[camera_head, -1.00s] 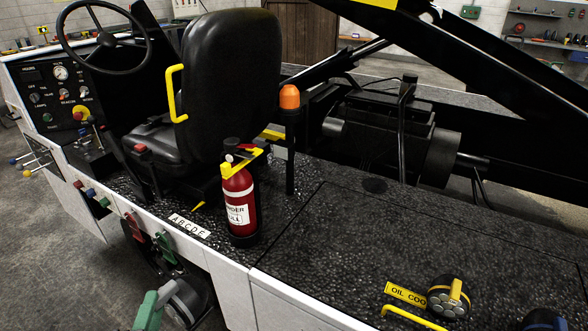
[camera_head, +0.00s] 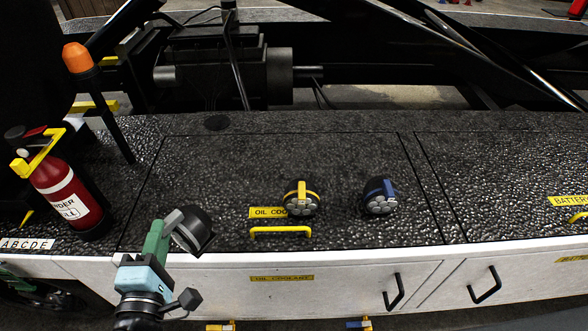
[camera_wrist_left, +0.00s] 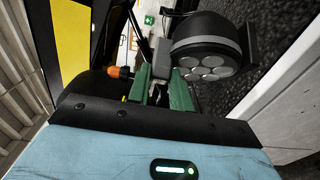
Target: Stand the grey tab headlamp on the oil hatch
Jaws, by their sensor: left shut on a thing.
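My left gripper (camera_head: 164,230) is shut on the grey tab of the grey tab headlamp (camera_head: 196,234). The headlamp is round and black and is held tilted near the deck's front edge, left of the yellow handle. In the left wrist view the headlamp (camera_wrist_left: 206,62) shows a grey band and several round lenses, with its tab at the green fingertips (camera_wrist_left: 160,82). The oil hatch (camera_head: 215,185) is a dark, rough deck panel with a partly covered yellow OIL label (camera_head: 267,213). My right gripper is not in view.
A yellow tab headlamp (camera_head: 301,199) and a blue tab headlamp (camera_head: 379,197) stand on the hatch. A yellow handle (camera_head: 281,231) sits at its front. A red extinguisher (camera_head: 66,193) and an orange beacon (camera_head: 77,57) are at left. The hatch's left half is clear.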

